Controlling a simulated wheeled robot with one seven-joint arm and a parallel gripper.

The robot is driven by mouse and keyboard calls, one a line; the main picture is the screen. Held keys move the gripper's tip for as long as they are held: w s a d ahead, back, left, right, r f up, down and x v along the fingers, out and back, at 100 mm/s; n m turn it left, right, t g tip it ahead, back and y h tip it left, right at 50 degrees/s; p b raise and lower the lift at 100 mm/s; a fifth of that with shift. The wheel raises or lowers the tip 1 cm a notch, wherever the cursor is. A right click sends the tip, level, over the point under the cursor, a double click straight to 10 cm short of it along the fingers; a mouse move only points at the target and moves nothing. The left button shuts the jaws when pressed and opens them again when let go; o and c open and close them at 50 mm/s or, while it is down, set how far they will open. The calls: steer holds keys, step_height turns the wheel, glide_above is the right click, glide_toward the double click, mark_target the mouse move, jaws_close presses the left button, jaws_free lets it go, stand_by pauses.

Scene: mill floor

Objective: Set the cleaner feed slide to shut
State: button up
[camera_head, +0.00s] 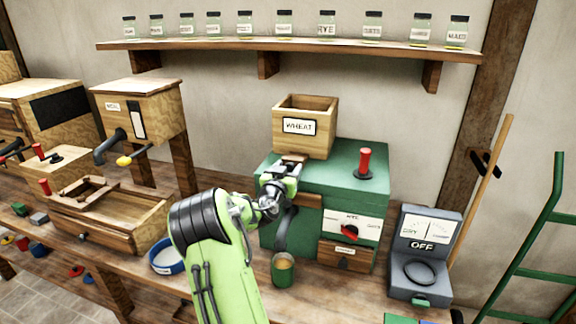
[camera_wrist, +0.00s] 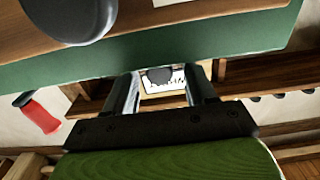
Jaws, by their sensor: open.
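The cleaner is a green box (camera_head: 325,185) on the bench, with a wooden hopper labelled WHEAT (camera_head: 303,137) on top. A brown piece (camera_head: 294,157), which looks like the feed slide, shows at the hopper's foot, partly hidden by my gripper. My gripper (camera_head: 291,172) is open at the front of the cleaner, just below the hopper. In the wrist view, a small dark round knob (camera_wrist: 160,75) appears between the open fingers (camera_wrist: 163,85), in front of a white label. I cannot tell whether the fingers touch it. How far the slide is out is unclear.
A red-handled lever (camera_head: 365,162) stands on the cleaner's top right. A red dial (camera_head: 349,231) is on its front. A green cup (camera_head: 284,270) sits below the dark spout. A grey meter reading OFF (camera_head: 423,245) is at right; a blue-rimmed bowl (camera_head: 166,257) at left.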

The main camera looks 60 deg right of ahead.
steer(key=shift+d, duration=0.2)
jaws_close()
